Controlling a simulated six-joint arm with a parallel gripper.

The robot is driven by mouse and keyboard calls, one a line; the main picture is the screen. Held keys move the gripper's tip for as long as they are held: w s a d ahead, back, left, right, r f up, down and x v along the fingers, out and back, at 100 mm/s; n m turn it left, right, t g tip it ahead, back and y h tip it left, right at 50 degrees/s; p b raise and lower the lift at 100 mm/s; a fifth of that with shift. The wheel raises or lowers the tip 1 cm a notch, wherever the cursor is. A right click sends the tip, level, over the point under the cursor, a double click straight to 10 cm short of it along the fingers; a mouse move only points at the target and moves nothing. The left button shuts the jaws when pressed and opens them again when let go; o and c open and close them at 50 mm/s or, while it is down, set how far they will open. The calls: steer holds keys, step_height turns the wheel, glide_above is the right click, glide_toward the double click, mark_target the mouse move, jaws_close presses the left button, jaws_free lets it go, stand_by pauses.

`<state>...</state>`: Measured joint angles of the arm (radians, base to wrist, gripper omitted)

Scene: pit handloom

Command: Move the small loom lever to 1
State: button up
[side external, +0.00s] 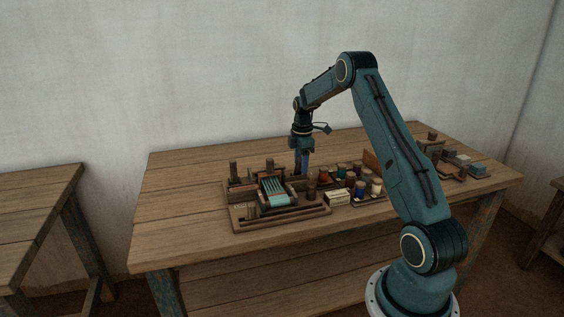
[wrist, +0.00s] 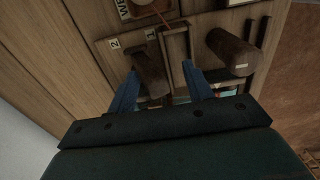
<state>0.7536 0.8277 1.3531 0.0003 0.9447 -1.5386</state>
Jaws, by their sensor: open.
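The small loom (side external: 239,215) sits on the table, its teal warp threads (side external: 274,193) in the middle. In the wrist view a short brown wooden lever (wrist: 151,74) stands beside a plate with a label 2 (wrist: 114,44) and a label 1 (wrist: 150,34). Which number it rests at I cannot tell. My gripper (wrist: 160,68) is open, its two blue fingers on either side of this lever; contact cannot be made out. In the side view my gripper (side external: 302,163) points down at the loom's back right, where it hides the lever.
A thicker wooden handle (wrist: 232,52) stands right of the fingers in the wrist view. Several thread spools (side external: 360,187) and a pale box (side external: 338,198) stand right of the loom. More small items (side external: 462,160) lie at the table's right end. The table's left part (side external: 175,205) is clear.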

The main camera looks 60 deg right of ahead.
steer(key=shift+s+a+f, duration=0.3)
steer(key=shift+a, duration=0.05)
steer(key=shift+w+d, duration=0.25)
stand_by(0.4)
steer(key=shift+o, duration=0.8)
steer(key=shift+w+d+r, duration=0.1)
steer(key=shift+r, duration=1.5)
steer(key=shift+w+d+r, duration=0.1)
steer(key=shift+r, duration=1.75)
